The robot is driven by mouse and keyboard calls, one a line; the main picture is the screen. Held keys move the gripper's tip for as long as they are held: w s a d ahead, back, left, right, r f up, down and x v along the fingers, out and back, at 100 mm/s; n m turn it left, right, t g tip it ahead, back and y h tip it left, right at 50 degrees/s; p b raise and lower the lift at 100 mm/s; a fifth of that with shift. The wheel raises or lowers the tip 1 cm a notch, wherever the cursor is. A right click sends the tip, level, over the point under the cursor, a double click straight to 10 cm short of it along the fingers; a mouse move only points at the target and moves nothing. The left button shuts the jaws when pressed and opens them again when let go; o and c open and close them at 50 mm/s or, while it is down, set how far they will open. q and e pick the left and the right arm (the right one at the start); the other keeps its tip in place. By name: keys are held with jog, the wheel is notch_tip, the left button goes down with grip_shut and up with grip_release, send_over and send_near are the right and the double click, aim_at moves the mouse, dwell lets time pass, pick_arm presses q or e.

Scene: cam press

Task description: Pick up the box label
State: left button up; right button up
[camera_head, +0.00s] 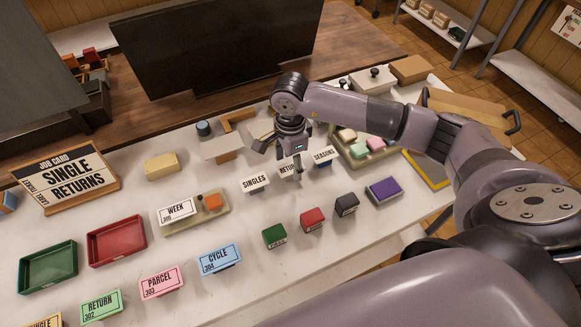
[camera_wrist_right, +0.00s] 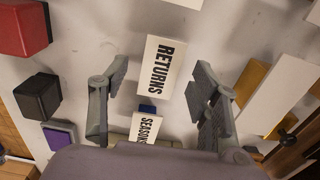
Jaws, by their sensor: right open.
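Three white label cards stand in a row on the pale table: SINGLES (camera_head: 255,182), RETURNS (camera_head: 288,170) and SEASONS (camera_head: 323,157). Which one is called the box label, the pictures do not tell. My right gripper (camera_head: 279,154) is open just above the RETURNS card and partly covers it. In the right wrist view, the RETURNS card (camera_wrist_right: 165,67) lies between the spread fingers (camera_wrist_right: 161,82), with gaps on both sides. The SEASONS card (camera_wrist_right: 145,128) shows closer to the palm. My left gripper is not in view.
A job card sign (camera_head: 68,178) reads SINGLE RETURNS. Green (camera_head: 47,267) and red (camera_head: 117,242) trays lie at the left. A tray of coloured blocks (camera_head: 386,153) sits right of the gripper.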

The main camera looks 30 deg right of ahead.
jog(key=shift+f, duration=0.1)
jog(key=shift+c, duration=0.4)
jog(key=c, duration=0.7)
